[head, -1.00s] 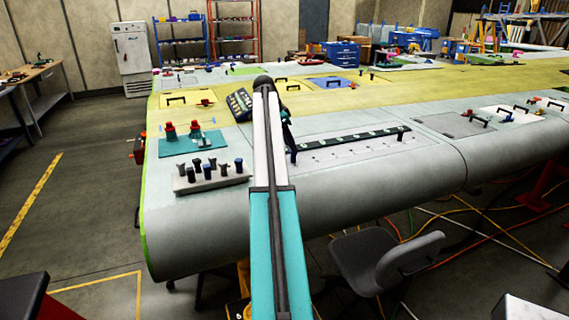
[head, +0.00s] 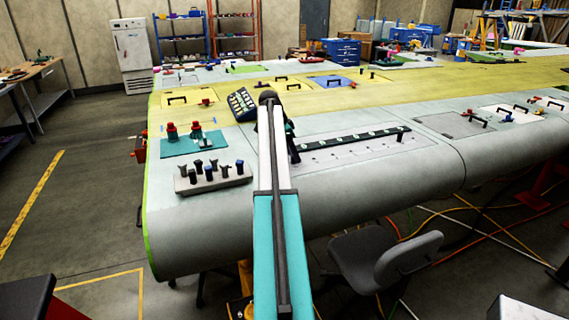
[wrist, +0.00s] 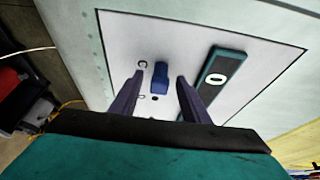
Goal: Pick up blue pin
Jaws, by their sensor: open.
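A blue pin (wrist: 160,76) shows in the wrist view on a pale panel (wrist: 120,40), between and just beyond the tips of my gripper (wrist: 160,80). The two dark fingers are apart, one on each side of the pin, and I cannot tell whether either touches it. In the head view my gripper (head: 291,145) is over the left end of the pale panel, partly behind my arm. The pin on the panel cannot be made out there.
A dark strip (head: 352,142) with ringed holes lies along the panel; one end (wrist: 221,66) is close to my right finger in the wrist view. A rack (head: 212,180) of several dark and blue pins stands left of my arm. A teal mat (head: 180,149) with red parts lies behind it.

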